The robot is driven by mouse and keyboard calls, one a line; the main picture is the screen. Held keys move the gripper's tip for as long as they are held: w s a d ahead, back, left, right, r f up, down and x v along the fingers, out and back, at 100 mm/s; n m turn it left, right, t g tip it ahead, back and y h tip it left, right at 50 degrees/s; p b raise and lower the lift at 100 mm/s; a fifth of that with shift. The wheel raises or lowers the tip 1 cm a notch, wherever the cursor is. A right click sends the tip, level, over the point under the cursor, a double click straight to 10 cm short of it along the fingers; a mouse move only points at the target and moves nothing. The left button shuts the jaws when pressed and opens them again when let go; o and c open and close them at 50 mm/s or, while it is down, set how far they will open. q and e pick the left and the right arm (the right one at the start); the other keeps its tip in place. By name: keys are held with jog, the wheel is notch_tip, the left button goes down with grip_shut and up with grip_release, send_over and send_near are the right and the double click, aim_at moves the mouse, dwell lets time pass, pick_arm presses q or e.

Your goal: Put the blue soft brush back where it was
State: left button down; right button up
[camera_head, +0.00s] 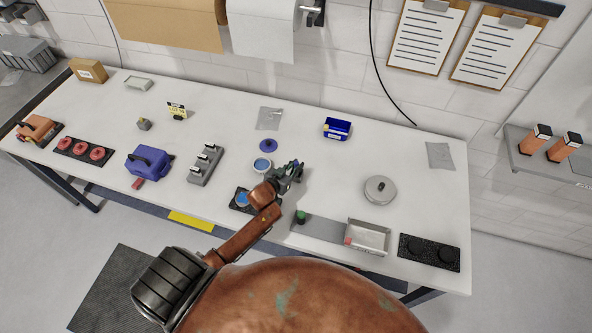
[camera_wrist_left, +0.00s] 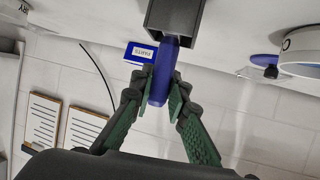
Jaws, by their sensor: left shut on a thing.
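My left gripper (camera_head: 290,172) is over the middle of the white table (camera_head: 330,165). In the left wrist view its green-padded fingers (camera_wrist_left: 163,88) are shut on a slim blue handle (camera_wrist_left: 160,88), which looks like that of the blue soft brush. A dark grey square-sided block (camera_wrist_left: 176,18) is at the handle's far end; I cannot tell whether it is part of the brush or a holder. The brush cannot be made out clearly in the head view. My right gripper is not in view.
A white-rimmed round dish (camera_head: 262,165) and a blue disc (camera_head: 268,145) are just left of my gripper. A blue parts bin (camera_head: 337,129) stands behind. A round grey lidded thing (camera_head: 380,189) and a metal tray (camera_head: 367,238) are to the right. The table's back right is mostly clear.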

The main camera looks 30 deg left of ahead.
pick_arm(q)
jog(key=shift+f, duration=0.1)
jog(key=shift+f, duration=0.15)
jog(key=c, duration=1.9)
grip_release()
jog(key=shift+r, duration=0.2)
jog(key=v, duration=1.2)
jog(key=shift+s+b, duration=0.1)
jog(key=shift+b, duration=0.2)
